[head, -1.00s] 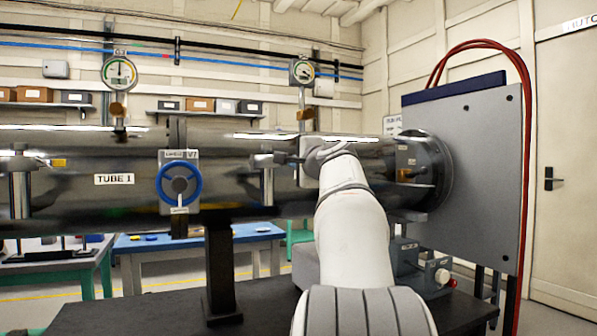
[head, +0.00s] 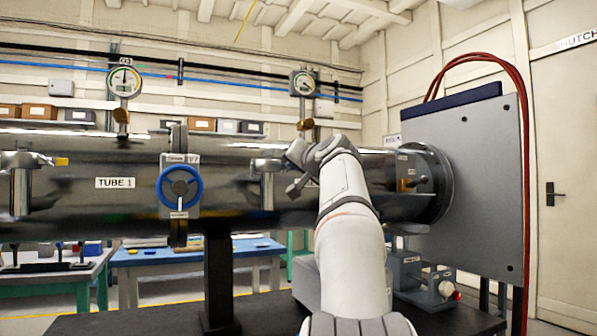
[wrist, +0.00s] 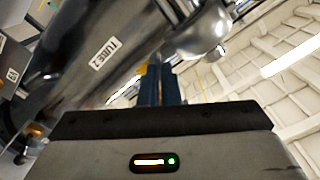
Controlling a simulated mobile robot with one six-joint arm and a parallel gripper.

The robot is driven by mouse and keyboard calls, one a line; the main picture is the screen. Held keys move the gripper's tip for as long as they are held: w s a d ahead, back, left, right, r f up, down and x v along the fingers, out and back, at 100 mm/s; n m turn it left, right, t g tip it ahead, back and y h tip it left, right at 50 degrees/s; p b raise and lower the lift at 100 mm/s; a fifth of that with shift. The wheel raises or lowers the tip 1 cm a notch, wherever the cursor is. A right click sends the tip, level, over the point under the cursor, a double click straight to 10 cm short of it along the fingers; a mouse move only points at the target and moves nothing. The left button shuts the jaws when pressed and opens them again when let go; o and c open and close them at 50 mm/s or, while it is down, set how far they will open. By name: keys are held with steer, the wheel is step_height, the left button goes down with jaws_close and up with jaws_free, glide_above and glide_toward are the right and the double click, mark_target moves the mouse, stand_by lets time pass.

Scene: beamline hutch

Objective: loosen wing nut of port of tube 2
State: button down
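Tube 2 (wrist: 75,85) shows in the wrist view with its "TUBE 2" label (wrist: 107,53). A shiny rounded metal fitting (wrist: 200,38) stands at the top, right of the label. My gripper (wrist: 162,78) points toward the tube, its dark blue fingers close together in the picture. A small gold patch (wrist: 142,68) shows beside the fingertips; I cannot tell whether it is the wing nut or whether they touch it. In the head view my gripper (head: 293,172) is at the tube line, just right of a metal stub fitting (head: 265,170). My arm hides part of tube 2.
Tube 1 (head: 90,185) and a valve with a blue handwheel (head: 179,187) lie left of my gripper. A gauge (head: 303,83) on a brass-coloured base stands above it. A flange (head: 432,183) and grey panel (head: 475,175) close off the right. A black bench (head: 130,318) lies below.

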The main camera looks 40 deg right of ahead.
steer(key=n+b, duration=0.1)
steer(key=n, duration=0.4)
steer(key=shift+w+a+f+n+b, duration=0.1)
steer(key=shift+f+n+b, duration=0.05)
steer(key=shift+n+b, duration=0.25)
stand_by(0.4)
steer(key=c, duration=1.6)
jaws_free()
steer(key=shift+c, duration=0.2)
